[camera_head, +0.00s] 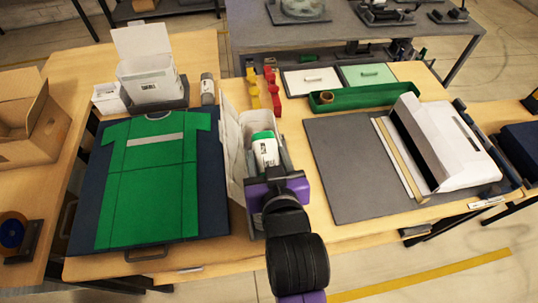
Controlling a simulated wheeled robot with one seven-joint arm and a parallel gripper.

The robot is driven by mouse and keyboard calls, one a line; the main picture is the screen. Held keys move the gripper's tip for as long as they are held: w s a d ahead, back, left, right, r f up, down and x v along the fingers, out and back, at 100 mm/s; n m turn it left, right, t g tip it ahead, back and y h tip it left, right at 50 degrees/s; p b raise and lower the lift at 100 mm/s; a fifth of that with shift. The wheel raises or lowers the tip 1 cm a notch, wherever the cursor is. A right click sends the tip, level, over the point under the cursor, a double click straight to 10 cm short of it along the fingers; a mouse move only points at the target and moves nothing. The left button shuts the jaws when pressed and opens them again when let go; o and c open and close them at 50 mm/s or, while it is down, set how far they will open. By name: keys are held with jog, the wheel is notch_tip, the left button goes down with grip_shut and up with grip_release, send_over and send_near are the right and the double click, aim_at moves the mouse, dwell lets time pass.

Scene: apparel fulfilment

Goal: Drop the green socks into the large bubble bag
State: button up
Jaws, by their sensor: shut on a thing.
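My gripper (267,176), purple and dark, is seen from behind, low in the middle of the camera_head view. It is shut on the green socks (262,136), which have a white label band. The socks show just beyond the gripper, over or inside an open white container with a tall flap (231,158) on its left. I cannot tell how deep they sit, and the arm hides the container's near part. Another open white container (151,88) with a raised flap and a label stands at the back left. I cannot read which container is the large bubble bag.
A green shirt (125,205) lies on a dark board at left. Red and yellow pieces (275,95) and a green tray (365,97) stand behind. A grey mat (350,175) is clear, with a large white package (450,140) right of it. A cardboard box (45,135) is far left.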

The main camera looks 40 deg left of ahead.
notch_tip(320, 180, down, 7)
jog(key=b, duration=0.5)
jog(key=shift+f, duration=0.2)
jog(key=shift+d+r, duration=0.1)
dwell(0.5)
jog(key=o, duration=1.6)
